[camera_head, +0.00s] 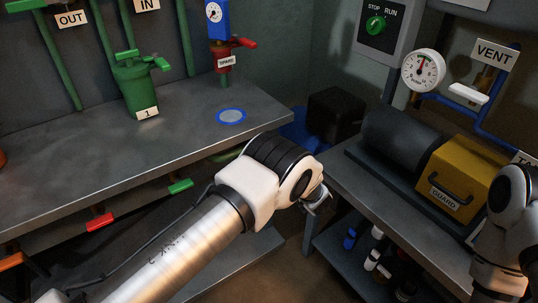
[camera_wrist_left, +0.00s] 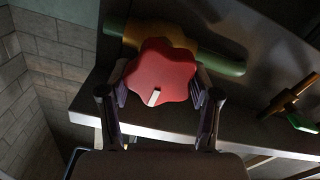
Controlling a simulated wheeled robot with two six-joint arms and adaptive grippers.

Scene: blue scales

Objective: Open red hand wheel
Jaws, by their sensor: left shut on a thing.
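The red hand wheel (camera_wrist_left: 162,72) is a lobed knob with a white mark near its lower edge, seen in the left wrist view. It sits on a brass-coloured valve body (camera_wrist_left: 142,32) on a green pipe (camera_wrist_left: 222,64). My left gripper (camera_wrist_left: 159,93) has one finger on each side of the wheel and is shut on it. In the head view the wheel is hidden, and only a little of my left gripper (camera_head: 318,198) shows past the wrist. My right arm is at the right edge; its gripper is out of view.
A grey bench (camera_head: 150,140) with a green vessel (camera_head: 138,88) is at left. A red lever (camera_head: 100,222) and a green lever (camera_head: 180,186) stick out below it. A yellow guard (camera_head: 458,170) stands on the right bench. A brass valve (camera_wrist_left: 288,95) is beside the wheel.

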